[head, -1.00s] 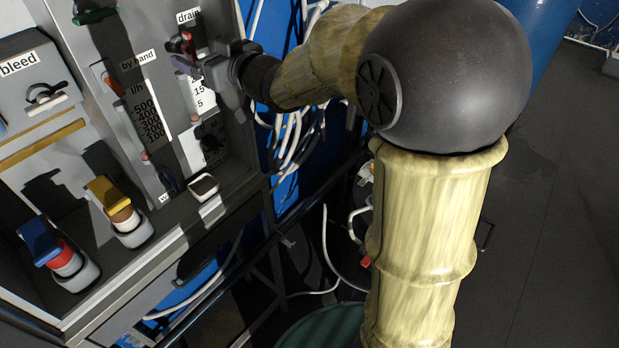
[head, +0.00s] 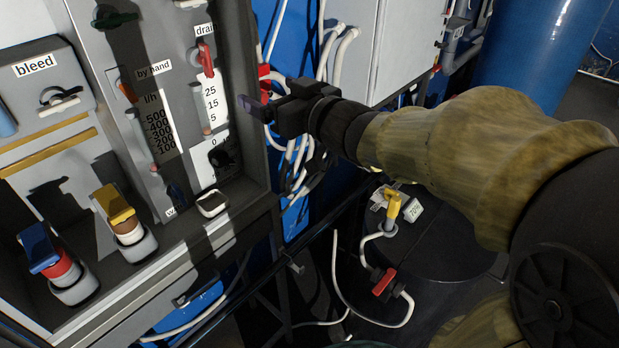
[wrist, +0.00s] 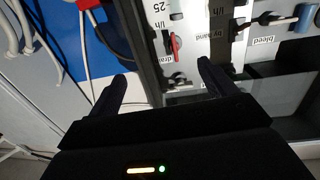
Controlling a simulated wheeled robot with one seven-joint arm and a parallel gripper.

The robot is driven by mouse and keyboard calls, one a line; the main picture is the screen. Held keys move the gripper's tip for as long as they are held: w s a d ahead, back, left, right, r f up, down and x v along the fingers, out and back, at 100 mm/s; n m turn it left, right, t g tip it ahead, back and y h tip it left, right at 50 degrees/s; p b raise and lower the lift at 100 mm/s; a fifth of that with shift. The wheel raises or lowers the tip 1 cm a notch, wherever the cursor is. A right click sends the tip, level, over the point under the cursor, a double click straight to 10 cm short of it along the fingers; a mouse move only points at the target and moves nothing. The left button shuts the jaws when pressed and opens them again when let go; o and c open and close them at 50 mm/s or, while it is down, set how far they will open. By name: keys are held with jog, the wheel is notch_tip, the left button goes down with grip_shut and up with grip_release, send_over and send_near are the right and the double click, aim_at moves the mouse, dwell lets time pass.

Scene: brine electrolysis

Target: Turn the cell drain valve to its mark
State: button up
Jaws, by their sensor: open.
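The drain valve has a red lever handle (head: 205,60) below the "drain" label at the upper right of the panel. The lever hangs roughly downward; I cannot make out its mark. It also shows in the wrist view as a red lever (wrist: 174,45) beyond and between my fingertips. My gripper (head: 262,96) is open and empty, to the right of the lever and lower in the head view, apart from it. In the wrist view the two dark fingers of my gripper (wrist: 161,72) stand wide apart with nothing between them.
The panel (head: 180,75) also carries flow scales and a "bleed" box (head: 45,85). Blue (head: 42,250) and yellow (head: 113,203) topped fittings stand on its ledge. White hoses (head: 338,55) hang behind my gripper. A drum (head: 430,235) with a yellow tap (head: 392,205) stands below my arm.

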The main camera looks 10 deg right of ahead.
jog(key=s+d+f+m+g+h+b, duration=0.1)
jog(key=d+f+m+g+h+b, duration=0.1)
jog(key=f, duration=1)
jog(key=s+d+f+m+g+h+b, duration=0.1)
jog(key=d+f+m+g+h+b, duration=0.2)
jog(key=f, duration=0.9)
jog(key=shift+d+f+h+b, duration=0.15)
jog(key=shift+d+h+b, duration=0.25)
jog(key=shift+d+h, duration=1.2)
jog(key=shift+a, duration=0.15)
jog(key=s+f+g, duration=0.7)
jog(key=s+f, duration=0.4)
jog(key=s, duration=0.1)
jog(key=shift+a+m+g, duration=0.35)
jog(key=shift+m+g, duration=0.05)
